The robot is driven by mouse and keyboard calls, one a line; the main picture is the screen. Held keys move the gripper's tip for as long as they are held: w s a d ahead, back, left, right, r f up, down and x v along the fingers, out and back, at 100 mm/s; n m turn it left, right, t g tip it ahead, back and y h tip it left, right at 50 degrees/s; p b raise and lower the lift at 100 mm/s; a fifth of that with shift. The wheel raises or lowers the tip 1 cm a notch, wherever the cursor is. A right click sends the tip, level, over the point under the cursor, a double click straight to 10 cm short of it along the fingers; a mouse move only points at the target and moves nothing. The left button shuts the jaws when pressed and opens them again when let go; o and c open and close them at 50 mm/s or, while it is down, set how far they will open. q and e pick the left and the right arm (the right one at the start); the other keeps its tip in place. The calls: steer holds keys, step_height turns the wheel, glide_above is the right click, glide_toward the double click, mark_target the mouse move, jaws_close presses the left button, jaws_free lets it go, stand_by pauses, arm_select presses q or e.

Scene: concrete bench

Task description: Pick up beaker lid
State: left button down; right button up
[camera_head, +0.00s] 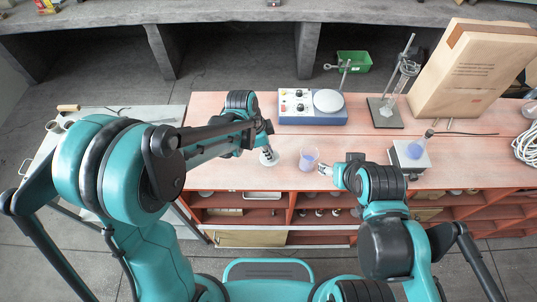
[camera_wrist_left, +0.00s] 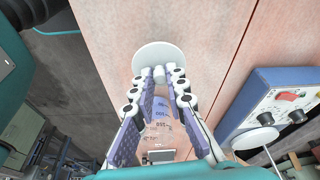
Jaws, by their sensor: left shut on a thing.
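The beaker lid (camera_head: 268,157) is a pale round disc by the front left of the bench top, beneath my left gripper (camera_head: 268,143). In the left wrist view, the lid (camera_wrist_left: 158,56) shows just beyond the fingertips of my left gripper (camera_wrist_left: 166,76), which are shut on it. The exact grip point is hidden. A clear beaker (camera_head: 308,161) with blue contents stands open to the right of the lid. Its printed marks show between the fingers in the left wrist view. My right gripper (camera_head: 327,171) is close to the beaker's right side; its finger gap is too small to read.
A blue and white stirrer hotplate (camera_head: 312,107) stands behind the beaker. A ring stand (camera_head: 386,112) and a large tan box (camera_head: 468,72) are at the back right. Bench between lid and hotplate is clear.

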arm_select(q)
steer(key=s+d+r+p, duration=0.4)
steer(key=s+d+r, duration=0.2)
steer(key=d+r, duration=0.3)
steer(key=shift+s+d+r+p, duration=0.25)
steer(key=shift+d+r+p, duration=0.1)
steer(key=shift+r, duration=0.35)
arm_select(e)
step_height(320, 180, up, 5)
steer(key=shift+r, duration=0.15)
